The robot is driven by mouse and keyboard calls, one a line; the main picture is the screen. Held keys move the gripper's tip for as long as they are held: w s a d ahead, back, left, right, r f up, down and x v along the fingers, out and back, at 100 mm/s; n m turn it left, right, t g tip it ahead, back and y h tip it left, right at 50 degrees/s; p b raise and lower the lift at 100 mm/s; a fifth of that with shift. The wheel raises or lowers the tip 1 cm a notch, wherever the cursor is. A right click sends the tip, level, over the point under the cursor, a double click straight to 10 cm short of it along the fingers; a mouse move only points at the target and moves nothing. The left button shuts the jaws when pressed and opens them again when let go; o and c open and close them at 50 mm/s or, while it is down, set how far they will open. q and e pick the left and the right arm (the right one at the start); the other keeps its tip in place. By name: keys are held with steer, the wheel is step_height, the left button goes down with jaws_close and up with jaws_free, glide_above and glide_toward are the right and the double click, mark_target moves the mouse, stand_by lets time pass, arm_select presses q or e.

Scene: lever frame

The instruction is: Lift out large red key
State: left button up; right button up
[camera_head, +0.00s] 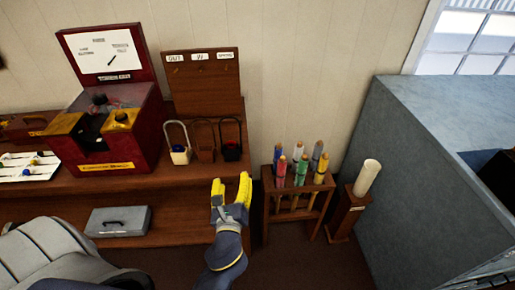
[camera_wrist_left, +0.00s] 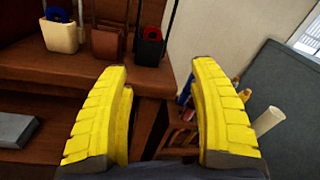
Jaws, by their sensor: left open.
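A rod with a pinkish-red top (camera_head: 281,168) stands upright among several coloured rods in a wooden rack (camera_head: 268,212); it may be the large red key. A smaller red thing sits in a black holder (camera_head: 231,151) on the wooden bench, and it also shows in the wrist view (camera_wrist_left: 149,48). My left gripper (camera_head: 231,188) has yellow fingers, open and empty, in front of the bench edge and left of the rack. In the wrist view my left gripper (camera_wrist_left: 160,72) has a wide gap, and its right finger hides much of the rack. My right gripper is out of view.
A white holder (camera_head: 180,155) and a brown holder (camera_head: 204,148) stand beside the black one. A dark red box (camera_head: 125,150) is at left, with a grey case (camera_head: 118,222) below. A post with a cream cylinder (camera_head: 367,178) and a blue-grey cabinet (camera_head: 400,200) stand right of the rack.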

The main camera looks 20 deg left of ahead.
mark_target(231, 144)
arm_select(q)
steer(key=w+a+m, duration=0.1)
steer(key=w+a, duration=0.2)
steer(key=w, duration=0.2)
steer(key=w+a+m, duration=0.1)
steer(key=w+a, duration=0.2)
steer(key=w, duration=0.2)
steer(key=w+a+r+m, duration=0.1)
steer(key=w+a, duration=0.1)
steer(key=w, duration=0.3)
steer(key=shift+a+m+y, duration=0.3)
steer(key=shift+a, duration=0.1)
steer(key=shift+f, duration=0.15)
steer(key=c, duration=1.3)
steer(key=shift+c, duration=0.2)
